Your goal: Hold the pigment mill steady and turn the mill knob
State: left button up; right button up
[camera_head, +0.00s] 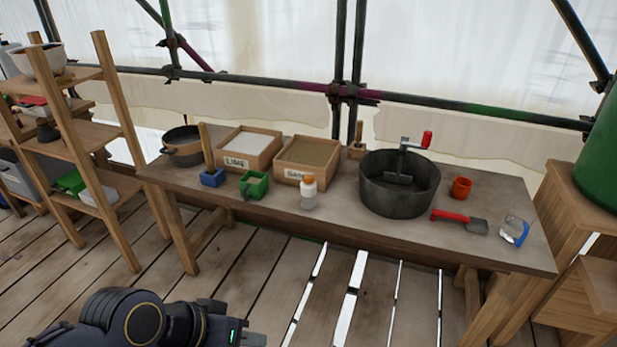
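My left gripper (252,340) is low at the bottom edge, in front of the table and well apart from the jar. Its fingers are partly cut off, so I cannot tell if it is open. My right gripper is not in view.
Shelves (125,140) stand left. Floor gaps show in front.

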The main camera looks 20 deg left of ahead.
aim_at(307, 179)
jog(key=i+u, duration=0.2)
jog(key=u, duration=0.25)
jog(key=i+u, duration=0.2)
jog(key=u, duration=0.25)
jog(key=i+l+u, duration=0.3)
jog(key=i+l, duration=0.65)
jog(key=i, duration=0.1)
